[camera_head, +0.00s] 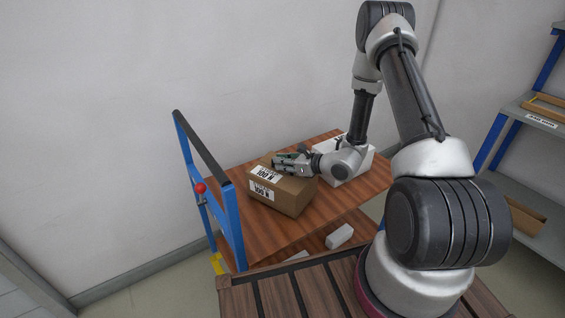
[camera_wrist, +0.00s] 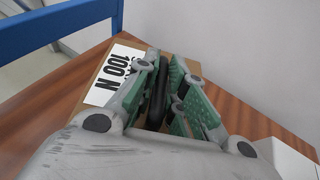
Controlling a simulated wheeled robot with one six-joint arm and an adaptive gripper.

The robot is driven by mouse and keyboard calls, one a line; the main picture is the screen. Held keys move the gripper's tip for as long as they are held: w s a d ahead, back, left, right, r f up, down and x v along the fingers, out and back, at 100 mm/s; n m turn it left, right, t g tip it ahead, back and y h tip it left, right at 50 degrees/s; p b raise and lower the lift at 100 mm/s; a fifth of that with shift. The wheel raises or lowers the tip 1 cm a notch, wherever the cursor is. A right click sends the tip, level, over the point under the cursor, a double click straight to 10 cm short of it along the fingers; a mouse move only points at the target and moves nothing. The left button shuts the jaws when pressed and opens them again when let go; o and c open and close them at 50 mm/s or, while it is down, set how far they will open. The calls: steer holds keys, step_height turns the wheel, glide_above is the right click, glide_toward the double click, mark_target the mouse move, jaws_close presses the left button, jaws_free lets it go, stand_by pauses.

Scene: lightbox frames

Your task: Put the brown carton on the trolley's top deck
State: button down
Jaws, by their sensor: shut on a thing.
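The brown carton (camera_head: 285,200), with white "100 N" labels, is upright over the trolley's wooden top deck (camera_head: 345,203), near the blue push-handle end. Its underside appears to rest on the deck, though a small gap cannot be ruled out. My gripper (camera_head: 288,162) is at the carton's top, shut on it. In the wrist view, my gripper's green fingers (camera_wrist: 172,75) close around a dark strip, seemingly a grip on the carton's top. The labelled carton top (camera_wrist: 108,76) shows beside and beyond the fingers.
A white box (camera_head: 359,168) stands on the top deck just right of the carton, behind my wrist. The blue trolley handle (camera_head: 231,220) rises at the left. A small white block (camera_head: 339,236) lies lower down. Shelving (camera_head: 532,110) stands at the right. The deck's front right is clear.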

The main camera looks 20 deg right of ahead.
steer(key=shift+f, duration=0.45)
steer(key=c, duration=1.4)
jaws_free()
steer(key=shift+f, duration=0.1)
